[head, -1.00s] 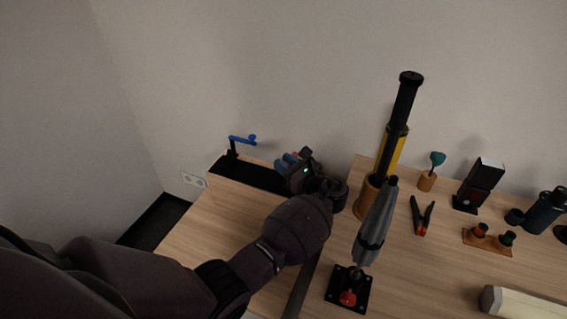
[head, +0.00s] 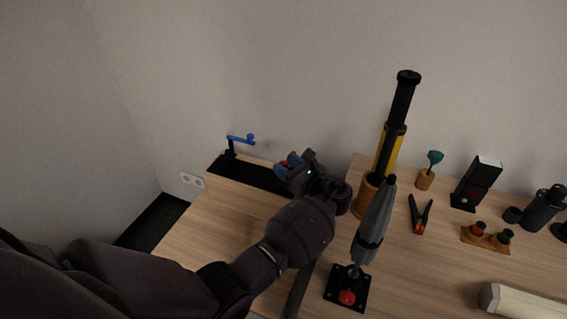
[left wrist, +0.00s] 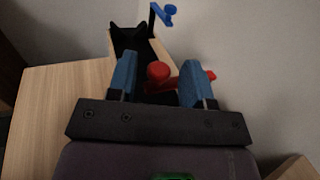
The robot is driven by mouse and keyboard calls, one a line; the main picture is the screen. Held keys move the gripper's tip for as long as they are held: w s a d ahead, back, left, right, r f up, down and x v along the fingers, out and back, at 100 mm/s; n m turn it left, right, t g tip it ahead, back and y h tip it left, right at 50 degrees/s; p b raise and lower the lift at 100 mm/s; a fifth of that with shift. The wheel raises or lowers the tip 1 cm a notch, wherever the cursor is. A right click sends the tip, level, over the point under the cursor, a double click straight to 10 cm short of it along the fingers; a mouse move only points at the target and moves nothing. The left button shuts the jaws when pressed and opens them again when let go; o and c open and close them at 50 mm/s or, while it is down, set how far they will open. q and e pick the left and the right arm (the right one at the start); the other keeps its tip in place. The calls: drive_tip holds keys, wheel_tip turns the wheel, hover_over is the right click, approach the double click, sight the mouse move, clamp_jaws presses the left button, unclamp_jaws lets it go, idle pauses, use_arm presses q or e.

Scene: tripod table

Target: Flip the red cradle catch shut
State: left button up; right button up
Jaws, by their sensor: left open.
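The red catch (left wrist: 158,73) shows in the left wrist view, its round knob between my left gripper's two blue fingers. More red (left wrist: 209,76) shows beyond the right finger. The catch sits at the black cradle (left wrist: 130,42), which also shows in the head view (head: 247,175) along the table's back left. My left gripper (left wrist: 158,64) is open around the knob; I cannot tell whether either finger touches it. In the head view the gripper (head: 286,168) is at the cradle's right end and hides most of the catch. My right gripper is not in view.
A blue crank (head: 240,139) rises at the cradle's left end. A black and yellow tube (head: 395,125) and a grey tapered object (head: 374,222) stand right of my arm. Pliers (head: 420,215) lie farther right. The wooden table (head: 205,228) is bare at front left.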

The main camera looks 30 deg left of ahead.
use_arm(q)
drive_tip(key=v, duration=0.6)
idle(0.4)
drive_tip(key=s+a+f+n+g+h, duration=0.2)
drive_tip(key=s+a+f+n+h, duration=0.3)
drive_tip(key=s, duration=0.5)
drive_tip(key=s+a+f+n+g+h, duration=0.2)
drive_tip(key=s+a+f+n+h, duration=0.15)
drive_tip(key=s+f+n, duration=0.45)
drive_tip(key=s+d+r+n+t+h, duration=0.1)
drive_tip(key=s+r+n+h, duration=0.3)
drive_tip(key=s, duration=0.7)
drive_tip(key=s+r+n+h, duration=0.4)
drive_tip(key=s, duration=0.6)
drive_tip(key=w+f+t, duration=0.7)
drive_tip(key=f+t, duration=0.1)
drive_tip(key=f, duration=0.1)
drive_tip(key=shift+w+d+t, duration=0.2)
drive_tip(key=shift+w+t, duration=0.1)
drive_tip(key=shift+w, duration=0.05)
drive_tip(key=shift+h, duration=0.35)
